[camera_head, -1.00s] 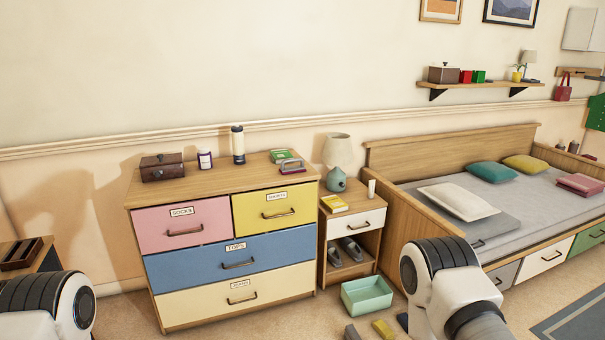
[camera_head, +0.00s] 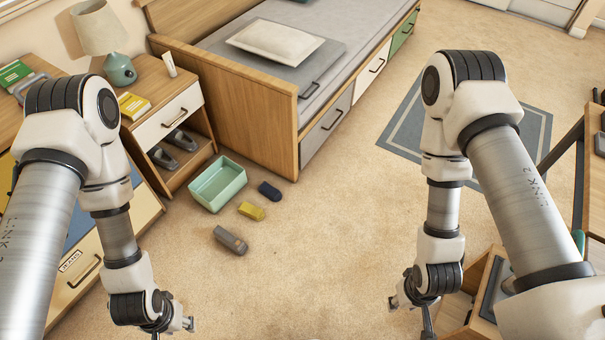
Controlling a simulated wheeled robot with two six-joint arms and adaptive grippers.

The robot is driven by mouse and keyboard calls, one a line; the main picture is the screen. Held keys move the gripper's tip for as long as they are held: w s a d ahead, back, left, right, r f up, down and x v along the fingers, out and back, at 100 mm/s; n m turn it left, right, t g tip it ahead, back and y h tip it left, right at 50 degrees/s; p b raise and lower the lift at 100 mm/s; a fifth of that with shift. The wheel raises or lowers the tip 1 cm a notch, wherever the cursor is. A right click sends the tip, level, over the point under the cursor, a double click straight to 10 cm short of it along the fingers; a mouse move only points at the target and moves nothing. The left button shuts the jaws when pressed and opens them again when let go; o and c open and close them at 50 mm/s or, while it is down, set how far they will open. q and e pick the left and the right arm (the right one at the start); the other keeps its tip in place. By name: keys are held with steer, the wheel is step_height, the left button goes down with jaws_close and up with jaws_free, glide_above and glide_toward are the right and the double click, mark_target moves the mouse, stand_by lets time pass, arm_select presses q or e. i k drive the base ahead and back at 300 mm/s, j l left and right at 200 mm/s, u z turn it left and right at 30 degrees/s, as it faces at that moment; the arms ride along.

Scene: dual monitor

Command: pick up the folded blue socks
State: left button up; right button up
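A small dark blue folded bundle (camera_head: 269,191), which looks like the blue socks, lies on the carpet. It is just right of a mint-green bin (camera_head: 192,201). A yellow bundle (camera_head: 251,211) and a grey bundle (camera_head: 230,239) lie in a row with it, towards the lower left. My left wrist (camera_head: 145,308) hangs below and left of the bundles, apart from them. My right wrist (camera_head: 432,280) hangs well to their right.
A bedside table (camera_head: 196,133) with grey shoes on its shelf stands behind the bin. The bed (camera_head: 238,110) is at the back, and a blue-grey rug (camera_head: 525,130) lies to the right. Wooden furniture (camera_head: 463,303) is at the lower right. Open carpet lies between my arms.

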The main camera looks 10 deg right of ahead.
mark_target(270, 192)
steer(key=i+l+u, duration=0.35)
steer(key=i+l, duration=0.15)
steer(key=i+l+u, duration=0.35)
steer(key=i+l, duration=0.2)
steer(key=i+l+u, duration=0.2)
steer(key=l+u, duration=0.2)
steer(key=l, duration=0.25)
steer(key=i+l+u, duration=0.1)
steer(key=l+u, duration=0.3)
steer(key=l, duration=0.3)
steer(key=l+u, duration=0.4)
steer(key=l, duration=0.3)
steer(key=k+l+u, duration=0.1)
steer(key=l+u, duration=0.3)
steer(key=l, duration=0.3)
